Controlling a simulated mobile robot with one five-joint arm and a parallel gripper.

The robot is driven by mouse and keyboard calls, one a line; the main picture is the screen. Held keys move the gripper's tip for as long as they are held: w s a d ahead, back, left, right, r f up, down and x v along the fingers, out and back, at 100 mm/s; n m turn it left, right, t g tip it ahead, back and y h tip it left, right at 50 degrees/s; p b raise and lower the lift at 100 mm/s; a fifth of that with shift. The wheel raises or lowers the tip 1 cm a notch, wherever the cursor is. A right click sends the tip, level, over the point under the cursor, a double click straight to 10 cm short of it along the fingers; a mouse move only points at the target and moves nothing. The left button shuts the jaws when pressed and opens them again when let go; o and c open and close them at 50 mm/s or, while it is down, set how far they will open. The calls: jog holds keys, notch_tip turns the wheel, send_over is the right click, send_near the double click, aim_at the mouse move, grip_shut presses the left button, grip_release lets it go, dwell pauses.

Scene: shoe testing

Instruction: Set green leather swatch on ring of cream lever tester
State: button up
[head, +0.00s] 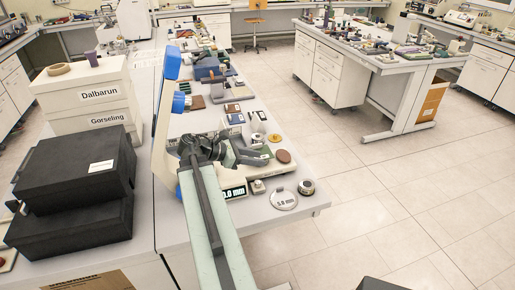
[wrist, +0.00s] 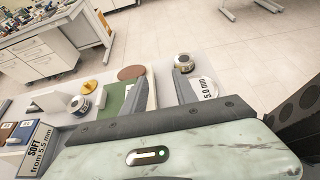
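A green swatch (wrist: 113,106) lies on the bench in the wrist view, beside my left finger and partly hidden by it. In the head view only a small green patch (head: 266,150) shows by my gripper. My gripper (wrist: 160,88) is open, its dark fingers apart, low over the bench; it also shows in the head view (head: 246,156). A pale strip shows between the fingers, close to the left one, with a gap to the right one.
A brown disc (head: 284,157) lies right of my gripper. A white round plate marked 5.0 mm (head: 284,201) and a small round gauge (head: 307,187) lie near the bench edge. A 0.0 mm display (head: 234,192) stands beside my arm. Black cases (head: 75,165) fill the left.

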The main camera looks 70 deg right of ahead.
jog(key=shift+s+a, duration=0.15)
jog(key=shift+a, duration=0.45)
dwell(0.3)
